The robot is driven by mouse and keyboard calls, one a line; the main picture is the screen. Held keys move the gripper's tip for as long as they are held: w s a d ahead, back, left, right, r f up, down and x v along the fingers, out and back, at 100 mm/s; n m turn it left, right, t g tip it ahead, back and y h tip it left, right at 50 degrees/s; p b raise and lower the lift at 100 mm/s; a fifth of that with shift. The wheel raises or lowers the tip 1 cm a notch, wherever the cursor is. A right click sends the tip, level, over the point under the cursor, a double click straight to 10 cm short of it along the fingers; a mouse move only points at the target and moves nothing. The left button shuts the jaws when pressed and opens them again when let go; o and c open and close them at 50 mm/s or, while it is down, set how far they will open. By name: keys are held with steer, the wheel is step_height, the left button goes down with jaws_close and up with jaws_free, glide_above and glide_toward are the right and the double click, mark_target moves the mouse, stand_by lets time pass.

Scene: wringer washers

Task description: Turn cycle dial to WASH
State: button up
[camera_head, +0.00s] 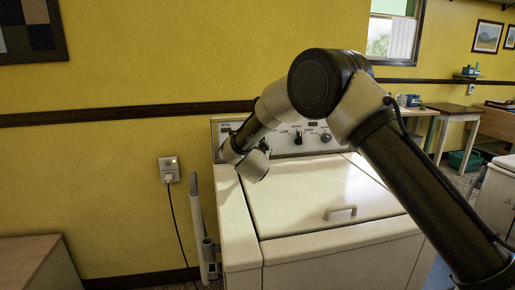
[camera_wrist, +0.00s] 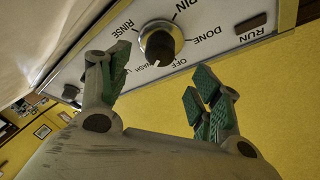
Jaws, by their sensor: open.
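The cycle dial (camera_wrist: 161,43) is a round knob with a silver rim and a dark grip bar, on the washer's white control panel (camera_wrist: 225,22). The bar's lower end lies near OFF and WASH, but I cannot tell the exact setting. My gripper (camera_wrist: 160,68) is open and empty, its green-padded fingers either side of the dial; contact is not clear. In the head view, my arm hides the dial and fingers at the left of the washer's panel (camera_head: 275,128).
The RUN label (camera_wrist: 254,24) lies beside the dial. The washer lid (camera_head: 300,195) is closed, with a handle (camera_head: 340,211) at its front. A black knob (camera_head: 298,138) is farther right on the panel. A wall outlet (camera_head: 169,170) with a cord is left of the washer.

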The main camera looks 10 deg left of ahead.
steer(key=s, duration=0.3)
steer(key=shift+s+d+r, duration=0.1)
steer(key=shift+s, duration=0.25)
steer(key=d+r+n+g+y, duration=0.1)
steer(key=d+r+n+y, duration=0.1)
steer(key=d+r, duration=0.6)
steer(key=s+d+r+n+g+y, duration=0.1)
steer(key=s+d+r+n+g, duration=0.1)
steer(key=s+d+r, duration=0.3)
steer(key=s+d+r+n+g+y, duration=0.1)
steer(key=s+d+r+n+g, duration=0.15)
steer(key=d, duration=0.35)
steer(key=s+d+f+n+g+h, duration=0.1)
steer(key=s+d+f+g, duration=0.1)
steer(key=s+d, duration=0.7)
steer(key=s+d+f+g+h, duration=0.2)
steer(key=s+d, duration=0.6)
steer(key=s, duration=0.9)
steer(key=s+d+f+n+g+h, duration=0.1)
steer(key=s+d+f+g, duration=0.1)
steer(key=s+d, duration=0.7)
steer(key=s+g, duration=0.1)
steer(key=s, duration=0.3)
steer(key=shift+s+d+f+n+h, duration=0.3)
steer(key=shift+d+n, duration=0.05)
